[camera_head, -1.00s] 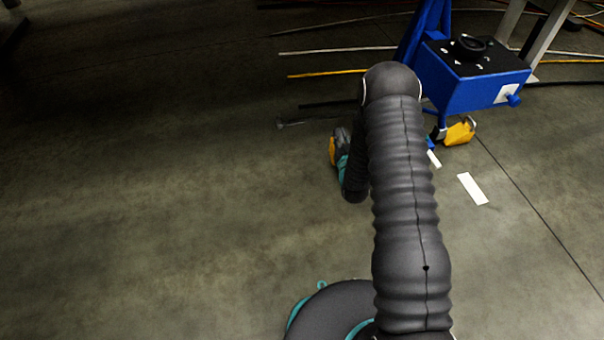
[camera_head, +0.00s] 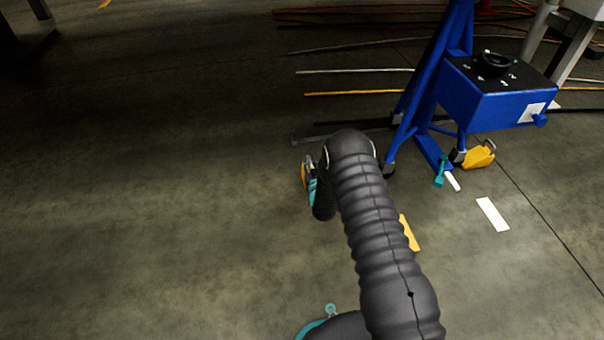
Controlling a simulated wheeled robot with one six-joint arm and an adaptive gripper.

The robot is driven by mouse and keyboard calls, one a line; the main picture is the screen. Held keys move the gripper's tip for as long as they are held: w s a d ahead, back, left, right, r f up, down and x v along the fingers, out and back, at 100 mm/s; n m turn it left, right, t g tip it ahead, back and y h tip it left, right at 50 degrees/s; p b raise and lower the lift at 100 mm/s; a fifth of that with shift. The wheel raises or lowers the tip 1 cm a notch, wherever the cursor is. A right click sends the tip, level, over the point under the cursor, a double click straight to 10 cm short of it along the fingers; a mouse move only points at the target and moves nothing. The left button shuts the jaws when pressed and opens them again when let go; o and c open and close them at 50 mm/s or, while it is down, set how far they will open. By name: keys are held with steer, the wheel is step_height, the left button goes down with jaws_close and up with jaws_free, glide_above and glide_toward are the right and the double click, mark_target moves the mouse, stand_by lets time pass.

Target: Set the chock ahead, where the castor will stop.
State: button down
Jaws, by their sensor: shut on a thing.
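My gripper (camera_head: 311,169) is shut on a yellow chock (camera_head: 304,176), held left of my arm. Only a narrow yellow side of this chock shows; the rest is hidden by my gripper. The blue jig stand (camera_head: 490,100) stands at the upper right. The held chock is left of both castors.
A yellow floor strip (camera_head: 409,233) is partly behind my arm. Long rods or cables (camera_head: 350,92) lie at the back. The floor at left is clear.

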steer(key=a+f+b, duration=0.1)
steer(key=a+f, duration=0.2)
steer(key=f, duration=0.2)
steer(key=shift+f, duration=0.3)
steer(key=c, duration=1.1)
jaws_free()
steer(key=shift+f, duration=0.15)
steer(key=shift+c, duration=0.2)
steer(key=shift+s+d, duration=0.1)
steer(key=shift+s, duration=0.05)
